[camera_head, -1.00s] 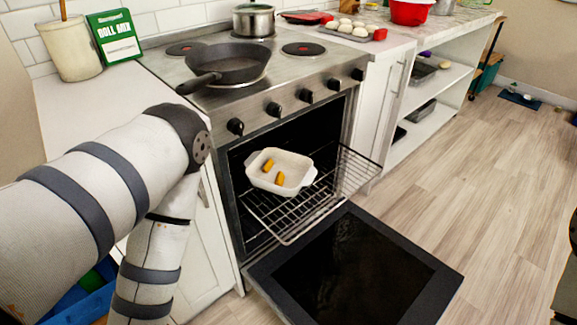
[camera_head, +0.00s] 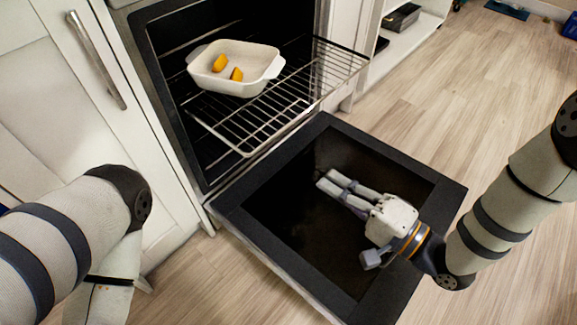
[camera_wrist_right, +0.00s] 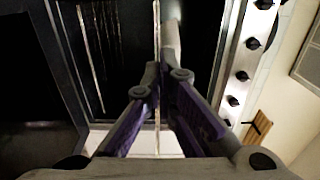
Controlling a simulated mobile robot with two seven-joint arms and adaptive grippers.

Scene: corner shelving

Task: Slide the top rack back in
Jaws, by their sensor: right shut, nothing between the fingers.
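The wire rack (camera_head: 250,135) is pulled partly out of the oven (camera_head: 170,75), over the inner edge of the lowered door (camera_head: 222,208). A white baking dish (camera_head: 235,85) with two yellow-orange pieces in it sits on the rack, towards the oven. My right gripper (camera_head: 334,182) is over the open door, in front of the rack and apart from it. Its fingers are shut and empty, pointing towards the oven. The wrist view shows its purple-padded fingers (camera_wrist_right: 168,78) close together. My left arm is at the lower left; its gripper is out of view.
A white cabinet with a metal handle (camera_head: 95,60) stands left of the oven. The lowered door juts out over the wooden floor (camera_head: 455,75), which is open on the right. White shelves (camera_head: 405,45) stand beyond the oven.

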